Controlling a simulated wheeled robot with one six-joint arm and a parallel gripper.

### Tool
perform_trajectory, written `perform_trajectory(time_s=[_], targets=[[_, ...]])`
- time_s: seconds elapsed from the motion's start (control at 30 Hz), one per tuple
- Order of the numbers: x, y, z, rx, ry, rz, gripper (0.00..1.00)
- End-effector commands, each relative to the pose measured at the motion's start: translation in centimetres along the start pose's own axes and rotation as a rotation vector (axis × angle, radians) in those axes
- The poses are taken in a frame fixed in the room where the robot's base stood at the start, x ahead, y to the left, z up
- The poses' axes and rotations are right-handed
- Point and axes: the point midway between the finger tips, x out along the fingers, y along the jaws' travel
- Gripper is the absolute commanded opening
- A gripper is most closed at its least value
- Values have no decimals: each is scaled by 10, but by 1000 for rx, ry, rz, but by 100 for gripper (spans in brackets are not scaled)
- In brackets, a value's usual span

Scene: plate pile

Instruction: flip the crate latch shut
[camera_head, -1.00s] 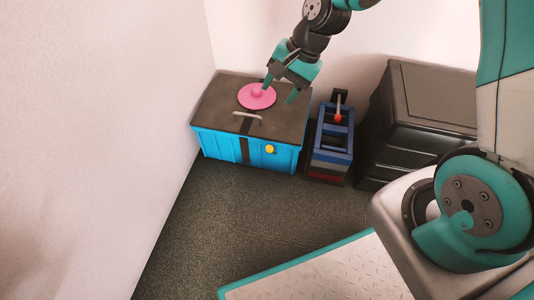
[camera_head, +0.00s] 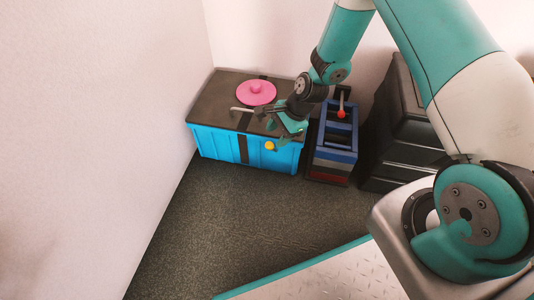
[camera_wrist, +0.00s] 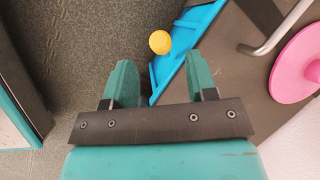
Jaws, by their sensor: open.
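The blue crate (camera_head: 215,146) with a dark lid (camera_head: 210,98) stands by the wall, its lid down. A round yellow knob (camera_head: 270,146) sits on the right of its front face; it looks like the latch's end, but whether the latch is open or shut cannot be told. The knob also shows in the wrist view (camera_wrist: 160,42). My gripper (camera_head: 271,130) is over the lid's front right edge, close to the knob. In the wrist view my open, empty gripper (camera_wrist: 160,65) has the knob ahead, between the lines of its fingers, apart from them.
A pink disc with a knob (camera_head: 256,93) and a pale bar handle (camera_head: 242,110) are on the lid. A dark strap runs down the front. A blue rack with a red-knobbed lever (camera_head: 341,113) stands right of the crate, then a black box (camera_head: 395,140). Floor in front is clear.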

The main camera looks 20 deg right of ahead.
Motion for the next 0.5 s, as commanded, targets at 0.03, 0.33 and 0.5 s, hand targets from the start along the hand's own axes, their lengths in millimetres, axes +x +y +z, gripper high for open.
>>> perform_trajectory(time_s=[0.03,0.33,0.5], targets=[[19,2,-2,-2,-1,2,52],[68,1,-1,-2,0,0,52],[76,0,0,-1,-1,0,52]])
